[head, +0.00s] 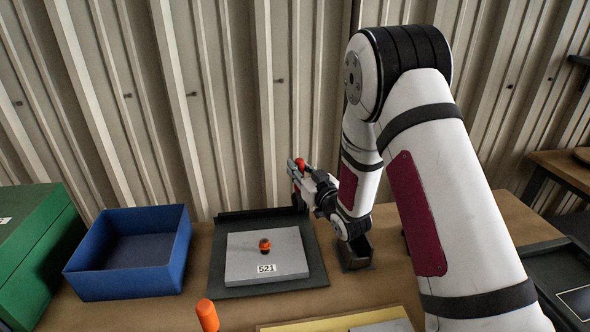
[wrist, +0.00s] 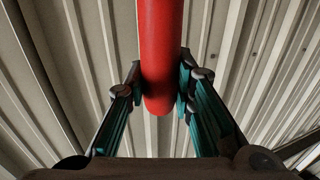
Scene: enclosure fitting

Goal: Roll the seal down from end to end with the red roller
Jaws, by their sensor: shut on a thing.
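My gripper (head: 296,172) is shut on the red roller, whose red handle (head: 300,163) shows as a small piece in the head view. In the wrist view the red handle (wrist: 160,55) stands between the two fingers, running up out of the picture. The roller's working end is not clearly seen. My gripper is above the right rear part of a dark tray (head: 222,270), apart from the grey plate on it. I cannot make out the seal for certain; a dark strip (head: 245,214) runs along the tray's back edge.
A grey plate (head: 245,250) labelled 521 bears an orange and black knob (head: 265,246). A blue open box (head: 125,280) and a green box (head: 35,245) stand left. An orange handle (head: 207,315) is in front. A dark block (head: 355,256) stands right. A corrugated wall (head: 230,100) closes the back.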

